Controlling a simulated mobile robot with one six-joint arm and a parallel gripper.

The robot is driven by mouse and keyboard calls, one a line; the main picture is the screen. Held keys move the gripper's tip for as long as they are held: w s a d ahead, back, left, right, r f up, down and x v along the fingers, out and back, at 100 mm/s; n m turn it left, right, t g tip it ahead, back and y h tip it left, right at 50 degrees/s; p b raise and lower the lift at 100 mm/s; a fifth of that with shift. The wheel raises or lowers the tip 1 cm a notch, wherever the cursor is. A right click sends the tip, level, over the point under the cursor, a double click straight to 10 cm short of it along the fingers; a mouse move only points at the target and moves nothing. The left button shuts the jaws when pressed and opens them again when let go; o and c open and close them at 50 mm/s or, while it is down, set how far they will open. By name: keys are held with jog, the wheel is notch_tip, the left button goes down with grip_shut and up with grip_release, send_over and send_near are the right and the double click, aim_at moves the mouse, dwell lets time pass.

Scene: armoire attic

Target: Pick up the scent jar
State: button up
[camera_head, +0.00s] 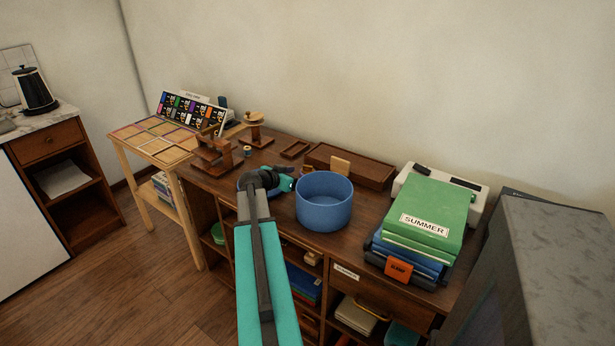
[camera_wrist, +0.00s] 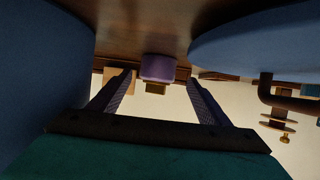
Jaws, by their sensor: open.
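In the wrist view, a small purple jar with a gold cap (camera_wrist: 158,68), which looks like the scent jar, stands on the wooden tabletop. The view is upside down, so its cap points down in the picture. My gripper (camera_wrist: 160,80) is open, and the jar appears between its two fingers, a little beyond the tips; no contact shows. In the head view, my gripper (camera_head: 288,184) is low over the desk, just left of the blue bin (camera_head: 324,205). The jar is not clearly visible there, probably hidden behind my arm and the bin.
The blue bin's wall also fills the left of the wrist view (camera_wrist: 35,70); another blue round object (camera_wrist: 265,40) is close on the right. Behind are a wooden tray (camera_head: 350,166) and wooden stands (camera_head: 216,150). Green and blue folders (camera_head: 428,207) are stacked at right.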

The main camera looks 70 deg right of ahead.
aim_at(304, 173)
jog(key=shift+d, duration=0.1)
jog(key=shift+s+p+x, duration=0.2)
jog(key=shift+p+x, duration=0.5)
jog(key=shift+x, duration=1.85)
jog(key=shift+c, duration=0.3)
jog(key=c, duration=1.3)
jog(key=shift+r, duration=0.15)
jog(key=shift+r+b, duration=0.45)
jog(key=shift+r, duration=4.45)
